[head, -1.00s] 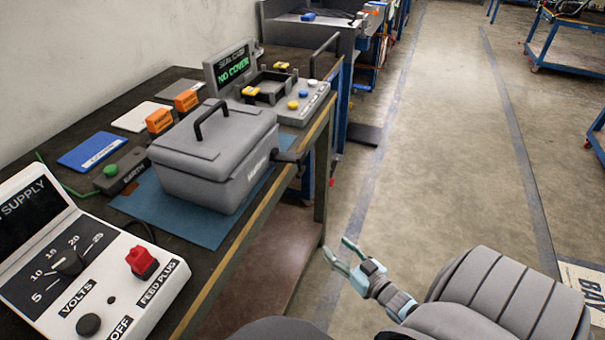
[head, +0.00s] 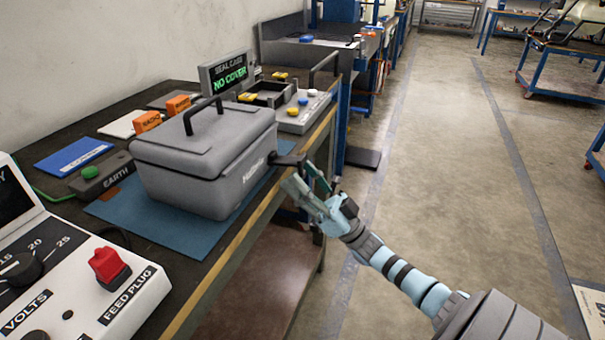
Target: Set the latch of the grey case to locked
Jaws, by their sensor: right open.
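The grey case (head: 205,165) stands closed on a blue mat (head: 165,225) on the bench, with a black handle on its lid. A dark latch lever (head: 288,160) sticks out from the case's right end, past the bench edge. My right gripper (head: 303,178) is open beside this lever, its fingers pointing up and left toward it. One finger appears just below the lever and the other to its right. I cannot tell whether they touch it. My left gripper is not in view.
A power supply panel with a red feed plug (head: 110,266) stands at the front left.

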